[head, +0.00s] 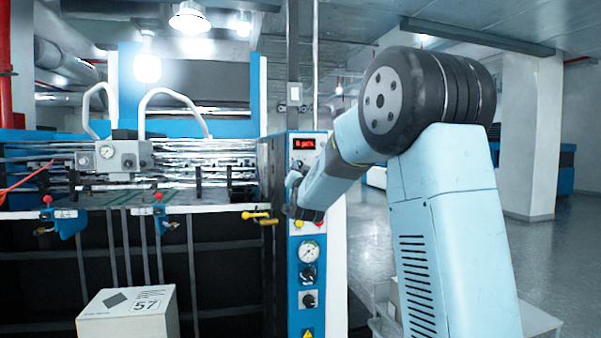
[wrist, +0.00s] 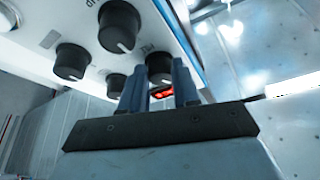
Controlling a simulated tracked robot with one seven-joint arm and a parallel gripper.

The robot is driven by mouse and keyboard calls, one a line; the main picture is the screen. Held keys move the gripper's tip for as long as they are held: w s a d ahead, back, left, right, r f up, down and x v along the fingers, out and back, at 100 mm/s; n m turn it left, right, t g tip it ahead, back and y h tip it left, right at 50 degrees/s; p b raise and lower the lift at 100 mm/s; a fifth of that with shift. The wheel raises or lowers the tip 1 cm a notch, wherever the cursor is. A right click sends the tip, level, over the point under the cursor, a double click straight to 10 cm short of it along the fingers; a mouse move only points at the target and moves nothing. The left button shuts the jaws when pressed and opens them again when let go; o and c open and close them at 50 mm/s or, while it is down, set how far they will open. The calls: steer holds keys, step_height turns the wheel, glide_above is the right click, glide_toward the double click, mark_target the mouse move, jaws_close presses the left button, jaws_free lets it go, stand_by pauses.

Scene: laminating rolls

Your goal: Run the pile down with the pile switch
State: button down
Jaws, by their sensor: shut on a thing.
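The blue and white control panel (head: 293,185) stands at the machine's near right corner. My gripper (head: 303,212) reaches its front face, below the red display (head: 304,143). In the wrist view, the two blue fingers of my gripper (wrist: 159,76) stand either side of a black knob (wrist: 159,64) with a white pointer line. They are shut on it. A partly covered label beside this knob seems to begin with "Pil", so it looks like the pile switch. In the head view my gripper and wrist hide this knob.
Other black knobs (wrist: 119,27) sit close beside the held one in the wrist view. Lower on the panel are a gauge (head: 309,252) and a dark knob (head: 309,299). A yellow handle (head: 256,215) juts out to the left. A box marked 57 (head: 130,318) stands lower left.

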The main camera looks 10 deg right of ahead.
steer(key=shift+a+r+m+g+h, duration=0.1)
steer(key=shift+m+g+h, duration=0.45)
steer(key=shift+m, duration=1)
steer(key=shift+a+m+g+h, duration=0.1)
steer(key=shift+m+g+h, duration=0.15)
steer(key=shift+m+h, duration=0.95)
steer(key=shift+m+y, duration=0.35)
steer(key=shift+m, duration=0.2)
steer(key=shift+d, duration=0.1)
steer(key=c, duration=0.8)
jaws_free()
steer(key=v, duration=1.3)
steer(key=shift+s+a, duration=0.25)
steer(key=shift+s, duration=0.1)
steer(key=shift+s, duration=0.1)
